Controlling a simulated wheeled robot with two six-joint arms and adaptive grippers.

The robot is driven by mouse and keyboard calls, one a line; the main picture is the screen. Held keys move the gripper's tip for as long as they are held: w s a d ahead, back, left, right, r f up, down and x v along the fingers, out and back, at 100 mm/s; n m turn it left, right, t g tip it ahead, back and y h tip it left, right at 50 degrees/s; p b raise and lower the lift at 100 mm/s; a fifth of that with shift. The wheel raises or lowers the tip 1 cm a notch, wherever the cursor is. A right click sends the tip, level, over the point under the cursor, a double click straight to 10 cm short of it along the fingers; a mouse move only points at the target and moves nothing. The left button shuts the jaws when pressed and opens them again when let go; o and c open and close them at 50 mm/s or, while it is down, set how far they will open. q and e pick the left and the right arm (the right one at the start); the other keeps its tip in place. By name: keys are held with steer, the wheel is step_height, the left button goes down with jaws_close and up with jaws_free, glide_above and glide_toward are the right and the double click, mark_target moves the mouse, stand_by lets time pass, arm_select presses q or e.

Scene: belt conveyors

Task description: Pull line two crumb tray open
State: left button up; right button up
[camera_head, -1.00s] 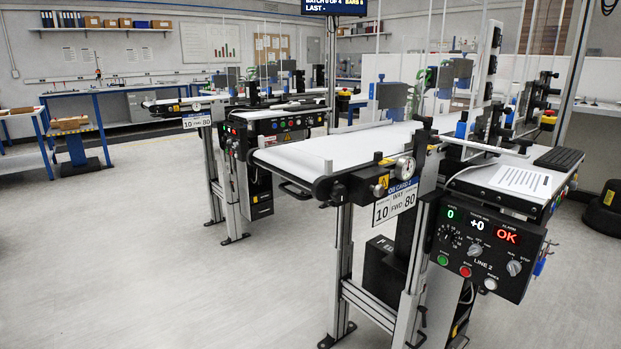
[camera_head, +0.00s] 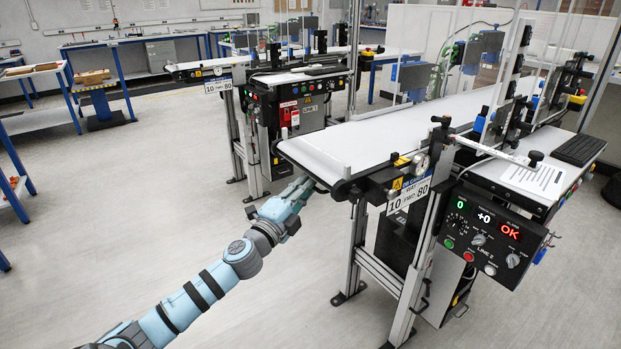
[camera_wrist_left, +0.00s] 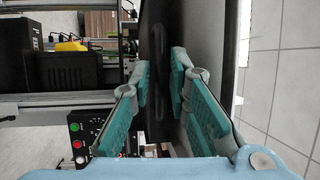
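The line two conveyor has a white belt (camera_head: 380,133) and a control panel (camera_head: 482,236) marked LINE 2. My left gripper (camera_head: 306,186) reaches in from the left, low at the belt's near left end. There it covers most of the dark tray handle seen under that end. In the left wrist view, my left gripper (camera_wrist_left: 162,85) has its two teal fingers apart. A dark curved handle (camera_wrist_left: 160,45) shows between and beyond the fingertips, along a dark panel. I cannot tell whether a finger touches it. The tray body is not clearly seen. My right gripper is out of view.
Another conveyor (camera_head: 300,75), with a control box (camera_head: 290,112) marked line 1, stands behind to the left. Line two's metal legs (camera_head: 356,245) stand just right of my gripper. The floor (camera_head: 270,300) in front is clear. Blue-framed benches line the back and left.

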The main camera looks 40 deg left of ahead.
arm_select(q)
steer(key=shift+w+a+r+p, duration=0.15)
steer(key=shift+w+p, duration=0.25)
steer(key=shift+w, duration=0.6)
jaws_close()
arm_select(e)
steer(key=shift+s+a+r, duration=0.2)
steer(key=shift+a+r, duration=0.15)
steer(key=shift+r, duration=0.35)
arm_select(q)
steer(key=shift+s, duration=0.1)
